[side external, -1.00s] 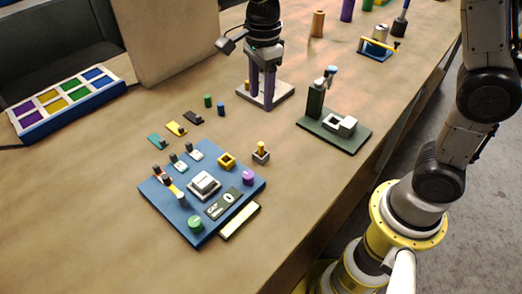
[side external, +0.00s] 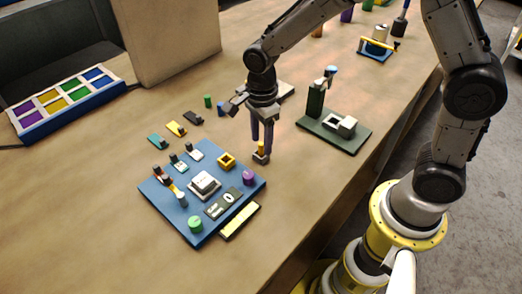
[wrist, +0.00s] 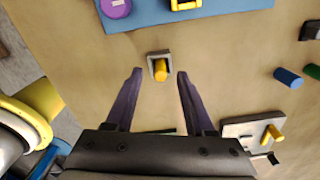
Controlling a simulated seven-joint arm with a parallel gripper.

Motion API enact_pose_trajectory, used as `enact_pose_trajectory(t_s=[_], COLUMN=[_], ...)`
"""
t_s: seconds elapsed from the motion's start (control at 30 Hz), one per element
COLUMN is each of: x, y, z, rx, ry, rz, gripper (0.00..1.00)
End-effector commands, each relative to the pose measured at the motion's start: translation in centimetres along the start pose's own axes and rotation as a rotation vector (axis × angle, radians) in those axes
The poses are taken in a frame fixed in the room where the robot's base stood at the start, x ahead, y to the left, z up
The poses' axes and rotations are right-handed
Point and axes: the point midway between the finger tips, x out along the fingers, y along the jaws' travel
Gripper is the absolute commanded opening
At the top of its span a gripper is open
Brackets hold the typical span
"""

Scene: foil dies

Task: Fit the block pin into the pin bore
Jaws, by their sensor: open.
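The block pin is a yellow peg on a small grey square block (side external: 261,158), standing on the table just off the blue board's corner. In the wrist view the yellow peg (wrist: 161,71) and its block lie between my two purple fingers. My gripper (side external: 262,145) is open and empty, pointing down over the block, one finger on each side in the picture. I cannot tell whether either finger touches it. A yellow square ring with a dark opening, apparently the pin bore (side external: 227,161), sits on the blue board; its edge shows in the wrist view (wrist: 185,5).
The blue board (side external: 168,214) also carries a purple knob (side external: 248,178), a green knob (side external: 195,224) and a grey raised block. A dark green stand (side external: 335,132) is to the right. A light plate (wrist: 245,131) with a yellow peg lies behind my gripper. Small coloured pieces lie left.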

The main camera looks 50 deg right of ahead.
Motion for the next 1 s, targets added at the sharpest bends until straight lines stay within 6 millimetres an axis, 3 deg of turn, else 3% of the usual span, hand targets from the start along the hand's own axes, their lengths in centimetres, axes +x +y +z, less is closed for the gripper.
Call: enact_pose_trajectory(t_s=[0.13, 0.4, 0.7, 1.0], x=[1.6, 1.9, 1.9, 1.9], y=[0.0, -0.1, -0.1, -0.1], z=[0.0, 0.0, 0.0, 0.0], rx=[0.000, 0.001, 0.001, 0.001], ry=[0.001, 0.000, 0.000, -0.001], rz=[0.002, 0.000, 0.000, -0.001], gripper=[0.54, 0.54, 0.02, 0.00])
